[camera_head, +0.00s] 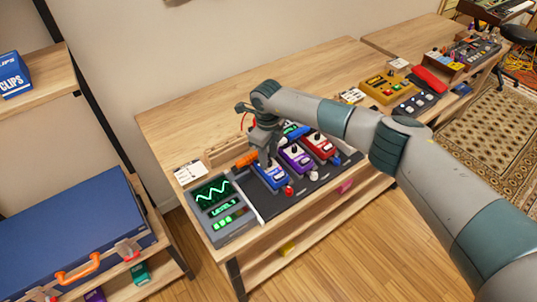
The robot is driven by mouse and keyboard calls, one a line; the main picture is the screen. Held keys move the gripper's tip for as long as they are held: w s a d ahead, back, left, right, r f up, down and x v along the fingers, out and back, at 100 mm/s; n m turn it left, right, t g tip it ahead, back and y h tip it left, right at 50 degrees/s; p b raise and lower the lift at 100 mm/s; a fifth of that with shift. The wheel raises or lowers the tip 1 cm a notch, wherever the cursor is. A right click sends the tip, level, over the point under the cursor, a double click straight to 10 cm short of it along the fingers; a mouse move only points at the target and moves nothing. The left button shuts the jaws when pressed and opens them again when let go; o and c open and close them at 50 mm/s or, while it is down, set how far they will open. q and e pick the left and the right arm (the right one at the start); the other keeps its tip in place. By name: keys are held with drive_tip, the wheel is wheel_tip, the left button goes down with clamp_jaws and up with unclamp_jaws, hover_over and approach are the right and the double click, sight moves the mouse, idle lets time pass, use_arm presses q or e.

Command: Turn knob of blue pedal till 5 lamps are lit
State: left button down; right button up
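The blue pedal (274,181) sits on the dark pedal board (300,196), just right of the meter unit. My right gripper (266,158) points down over the back part of this pedal, where its knob would be. The knob is hidden by the gripper. I cannot tell whether the fingers touch it or how far apart they are. The grey meter unit (237,228) shows a green wave, a line that reads LEVEL with a small blurred digit, and a row with some green lamps lit. The exact lamp count is too small to read. My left gripper is out of view.
A purple pedal (298,160) and a red pedal (321,147) stand to the right on the same board. The wooden tabletop (200,120) is clear at the back left. A blue case (70,235) stands at lower left.

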drive_tip(key=shift+f, duration=0.35)
clamp_jaws()
